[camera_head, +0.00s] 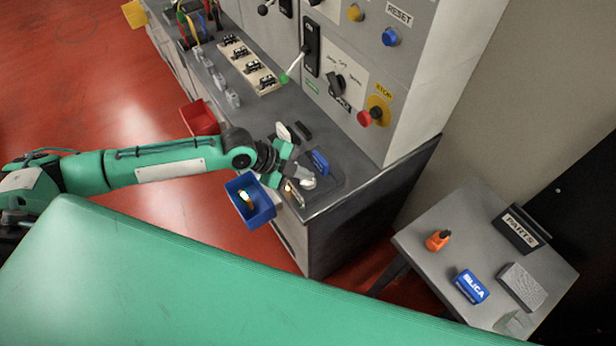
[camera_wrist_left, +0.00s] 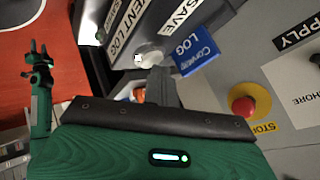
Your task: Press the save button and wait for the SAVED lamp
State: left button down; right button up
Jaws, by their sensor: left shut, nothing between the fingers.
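My left gripper (camera_head: 303,177) is shut and empty, pointing down at the near right corner of the grey bench. Its fingers (camera_wrist_left: 161,86) also show in the left wrist view, close to a pale round button (camera_wrist_left: 147,59) beside the SAVE label (camera_wrist_left: 183,14). I cannot tell whether they touch the button. In the head view the round pale part (camera_head: 308,183) shows at the fingertips. An EVENT LOG label (camera_wrist_left: 127,27) is next to SAVE. A green arm end with dark prongs, perhaps my right gripper (camera_wrist_left: 40,52), shows small at the left.
A blue log book (camera_head: 319,161) lies just behind the gripper. A blue bin (camera_head: 262,207) hangs on the bench front. The cabinet has a red stop button (camera_head: 363,118) and a blue reset button (camera_head: 390,37). A parts table (camera_head: 455,215) stands at right.

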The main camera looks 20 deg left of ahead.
pick_arm(q)
jog(key=shift+f, duration=0.2)
dwell(0.5)
jog(key=shift+s+f+b, duration=0.2)
jog(key=shift+f+b, duration=0.15)
jog(key=shift+w+r, duration=0.1)
jog(key=shift+r, duration=0.05)
dwell(0.3)
jog(key=shift+r, duration=0.1)
notch_tip(320, 180, up, 6)
jog(key=p, duration=0.5)
jog(key=shift+w+r, duration=0.1)
jog(key=shift+r, duration=0.05)
dwell(0.6)
